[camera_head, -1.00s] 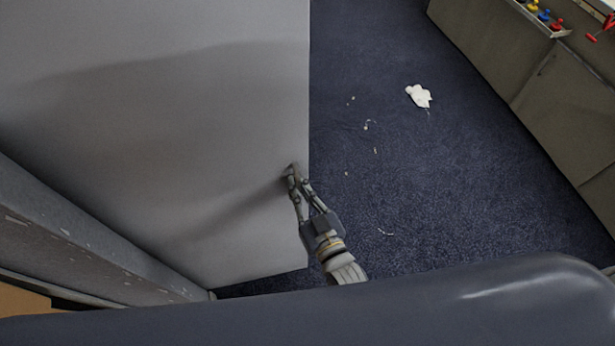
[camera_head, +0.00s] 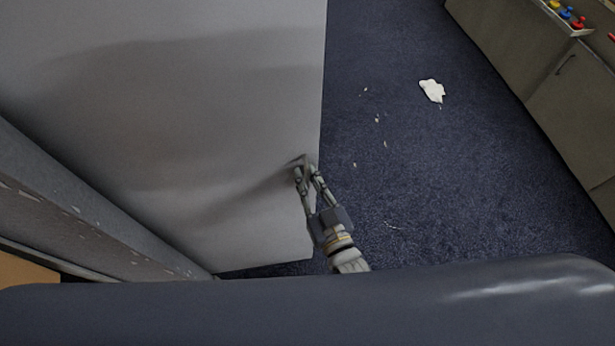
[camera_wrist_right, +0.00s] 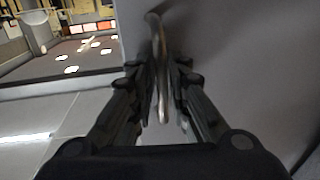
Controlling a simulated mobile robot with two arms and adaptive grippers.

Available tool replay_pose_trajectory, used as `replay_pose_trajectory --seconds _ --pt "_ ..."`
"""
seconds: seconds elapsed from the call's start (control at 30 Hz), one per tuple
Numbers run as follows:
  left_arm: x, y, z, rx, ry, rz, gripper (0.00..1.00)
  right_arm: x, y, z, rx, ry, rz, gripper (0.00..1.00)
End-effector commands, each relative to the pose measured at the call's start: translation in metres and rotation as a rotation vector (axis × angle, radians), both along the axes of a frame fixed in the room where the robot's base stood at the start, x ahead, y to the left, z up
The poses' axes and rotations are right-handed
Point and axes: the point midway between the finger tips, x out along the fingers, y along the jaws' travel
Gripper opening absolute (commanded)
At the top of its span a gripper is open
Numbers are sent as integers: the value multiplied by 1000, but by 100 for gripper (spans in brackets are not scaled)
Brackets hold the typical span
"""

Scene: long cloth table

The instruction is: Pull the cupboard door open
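The grey cupboard door (camera_head: 190,110) fills the left of the head view and stands out from the cupboard body (camera_head: 90,200) at its lower left. The door's handle (camera_head: 300,160) is near its free edge; in the right wrist view it is a curved metal bar (camera_wrist_right: 160,70) running between the fingers. My right gripper (camera_head: 306,172) is at the handle, with a finger on each side of it (camera_wrist_right: 160,95). The fingers look closed around the bar. The door surface also fills the right of the wrist view (camera_wrist_right: 240,70). My left gripper is not in view.
Blue carpet (camera_head: 450,180) lies open right of the door, with a crumpled white scrap (camera_head: 432,91) and small bits on it. A greenish-grey cabinet (camera_head: 570,100) with coloured knobs on top stands at the upper right.

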Motion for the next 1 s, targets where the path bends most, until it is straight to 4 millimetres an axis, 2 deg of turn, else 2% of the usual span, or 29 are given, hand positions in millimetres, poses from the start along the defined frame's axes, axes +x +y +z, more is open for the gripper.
replay_pose_trajectory --seconds 0.17,0.4,0.6,0.8,1.0 --pt "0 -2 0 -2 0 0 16 -23 -7 -1 0 4 1 16" --pt "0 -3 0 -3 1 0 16 -71 -24 -1 -1 4 1 16" --pt "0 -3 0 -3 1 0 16 -100 -35 -1 -2 2 0 16" --pt "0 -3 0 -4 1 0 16 -111 -39 0 1 -2 -1 16" --pt "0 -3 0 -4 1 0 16 -111 -39 0 1 -2 -1 16"
